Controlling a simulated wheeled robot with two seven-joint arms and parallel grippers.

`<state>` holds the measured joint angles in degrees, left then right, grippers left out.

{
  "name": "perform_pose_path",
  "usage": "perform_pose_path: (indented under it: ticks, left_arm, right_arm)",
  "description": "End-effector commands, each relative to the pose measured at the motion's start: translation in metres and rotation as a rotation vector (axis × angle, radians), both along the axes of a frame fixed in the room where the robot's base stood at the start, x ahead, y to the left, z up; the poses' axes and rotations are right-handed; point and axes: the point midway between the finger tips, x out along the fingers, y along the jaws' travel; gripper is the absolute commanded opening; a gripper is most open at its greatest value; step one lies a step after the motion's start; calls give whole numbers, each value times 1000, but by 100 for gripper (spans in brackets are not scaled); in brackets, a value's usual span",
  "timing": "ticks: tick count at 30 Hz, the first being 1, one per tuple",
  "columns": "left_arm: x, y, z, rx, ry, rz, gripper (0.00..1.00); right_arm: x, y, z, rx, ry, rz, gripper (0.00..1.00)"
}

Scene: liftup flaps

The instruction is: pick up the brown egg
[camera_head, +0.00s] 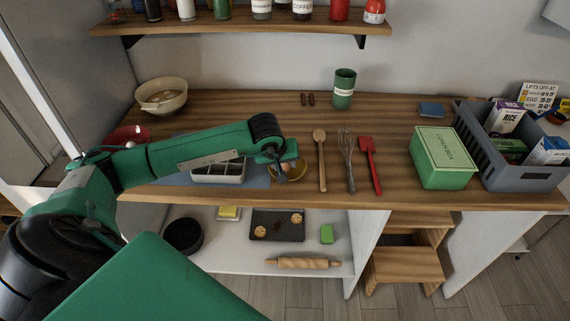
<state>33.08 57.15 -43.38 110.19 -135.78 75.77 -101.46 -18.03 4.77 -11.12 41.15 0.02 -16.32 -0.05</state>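My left arm reaches in from the left over the counter. A pale compartment tray (218,174) lies on a blue-grey mat (259,178) just left of the gripper, partly behind the arm. My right gripper is not in view.
A wooden spoon (321,165), whisk (349,165) and red spatula (369,160) lie right of the gripper. Further right stand a green lunch box (442,165) and a grey crate (515,177). A cream bowl (161,103) and green canister (344,83) stand further back. A shelf (240,25) hangs above.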

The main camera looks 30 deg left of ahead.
Motion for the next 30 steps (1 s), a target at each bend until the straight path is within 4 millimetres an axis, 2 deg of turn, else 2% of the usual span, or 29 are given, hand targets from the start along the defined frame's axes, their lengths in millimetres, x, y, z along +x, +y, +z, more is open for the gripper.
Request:
perform_pose_path:
  ticks: [11,17,20,30]
  left_arm:
    - [0,0,4,1,-1,0,26]
    - [1,0,25,1,-4,0,26]
    - [1,0,45,1,-6,-1,26]
    - [1,0,140,1,-8,0,26]
  right_arm:
    - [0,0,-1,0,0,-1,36]
    - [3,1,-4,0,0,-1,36]
    - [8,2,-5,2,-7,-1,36]
    - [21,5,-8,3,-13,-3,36]
